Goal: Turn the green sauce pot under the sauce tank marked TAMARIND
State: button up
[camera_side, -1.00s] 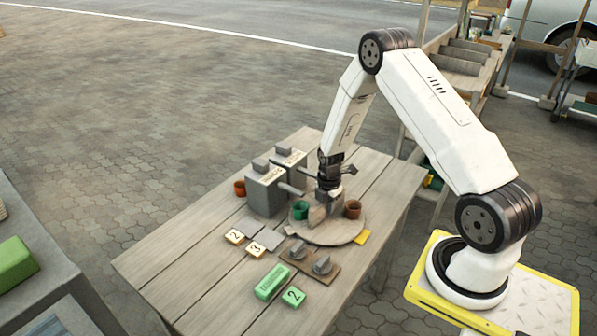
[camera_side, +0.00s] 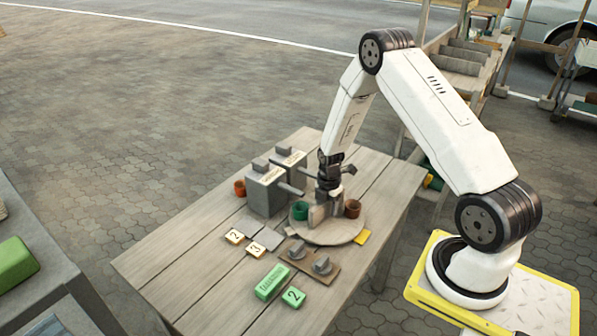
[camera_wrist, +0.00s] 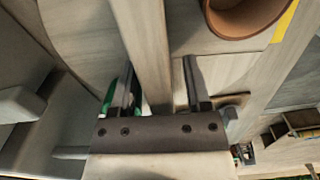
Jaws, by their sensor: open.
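The green sauce pot (camera_side: 300,210) stands on the round wooden turntable (camera_side: 335,238), by the front grey tank (camera_side: 264,192). A brown pot (camera_side: 352,208) stands on its right side. An upright wooden piece (camera_side: 318,215) rises between the pots. My gripper (camera_side: 330,190) points down over the turntable. In the wrist view, my open gripper (camera_wrist: 158,68) has one finger on each side of the upright wooden piece (camera_wrist: 143,40); contact is unclear. The green pot (camera_wrist: 107,98) is mostly hidden behind the left finger. A second grey tank (camera_side: 291,165) stands behind the first. Tank labels are too small to read.
An orange pot (camera_side: 240,188) stands left of the tanks. Number tiles (camera_side: 234,237), a board with two grey knobs (camera_side: 308,262), a green labelled block (camera_side: 272,282) and a green tile (camera_side: 293,297) lie in front. A yellow marker (camera_side: 362,237) touches the turntable's right edge.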

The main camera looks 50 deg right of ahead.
jog(key=shift+r, duration=0.1)
jog(key=shift+r, duration=3.8)
jog(key=shift+a+r+m, duration=0.3)
jog(key=shift+a+r, duration=0.1)
jog(key=shift+a, duration=0.05)
jog(key=s+a+r+m+t, duration=0.1)
jog(key=s+a+r+m, duration=0.4)
jog(key=a+m, duration=0.3)
jog(key=s+a+r+m+t, duration=0.1)
jog(key=s+a+r+m, duration=0.4)
jog(key=a, duration=0.6)
notch_tip(320, 180, up, 2)
jog(key=m, duration=0.3)
jog(key=shift+s+r+t, duration=0.2)
jog(key=shift+t, duration=0.1)
